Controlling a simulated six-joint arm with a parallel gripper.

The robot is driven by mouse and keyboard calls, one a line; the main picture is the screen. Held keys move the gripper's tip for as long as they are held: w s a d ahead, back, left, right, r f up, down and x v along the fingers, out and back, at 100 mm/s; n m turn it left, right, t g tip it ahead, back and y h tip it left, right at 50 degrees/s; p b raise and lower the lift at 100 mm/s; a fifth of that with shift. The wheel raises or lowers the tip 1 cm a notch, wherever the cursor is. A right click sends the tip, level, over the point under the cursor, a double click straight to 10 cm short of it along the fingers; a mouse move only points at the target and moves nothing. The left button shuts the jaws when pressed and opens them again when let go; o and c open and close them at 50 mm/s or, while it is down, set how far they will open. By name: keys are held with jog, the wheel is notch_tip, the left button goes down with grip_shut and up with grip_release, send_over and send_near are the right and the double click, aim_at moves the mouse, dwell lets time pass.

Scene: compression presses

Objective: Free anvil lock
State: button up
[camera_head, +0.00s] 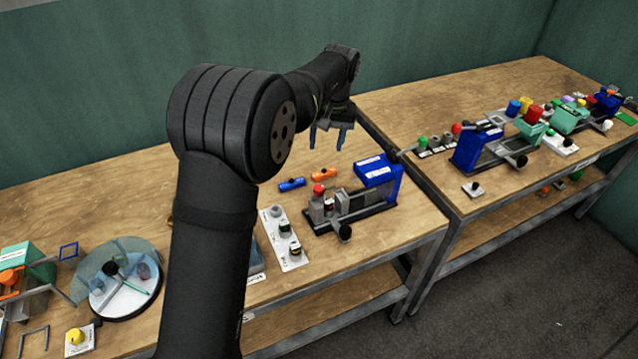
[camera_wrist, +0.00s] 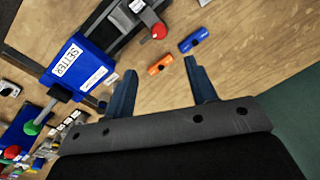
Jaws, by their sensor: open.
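A press stands on the near table, with a blue block (camera_head: 378,170) at one end of a dark rail frame, a red-topped part (camera_head: 319,189) at the other and a black knob (camera_head: 345,233) on its front side. In the wrist view its blue block (camera_wrist: 75,65) carries a label reading SETTER, and the red knob (camera_wrist: 159,31) shows above. I cannot tell which part is the anvil lock. My gripper (camera_head: 328,140) is open and empty above the table behind the press. In the wrist view my gripper (camera_wrist: 160,72) has its fingers apart, with nothing held.
An orange piece (camera_head: 324,174) and a blue piece (camera_head: 291,184) lie behind the press. A white plate with knobs (camera_head: 283,238) lies left of it. A round clear-covered dish (camera_head: 122,280) stands further left. More presses, including a blue one (camera_head: 480,147), stand on the right table.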

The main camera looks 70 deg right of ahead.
jog(key=w+m+g, duration=0.1)
jog(key=w+m, duration=0.1)
jog(key=m, duration=0.4)
send_near(319, 187)
jog(key=f, duration=0.8)
jog(key=shift+w+a+f, duration=0.15)
jog(key=shift+w+f, duration=0.05)
jog(key=shift+f, duration=0.05)
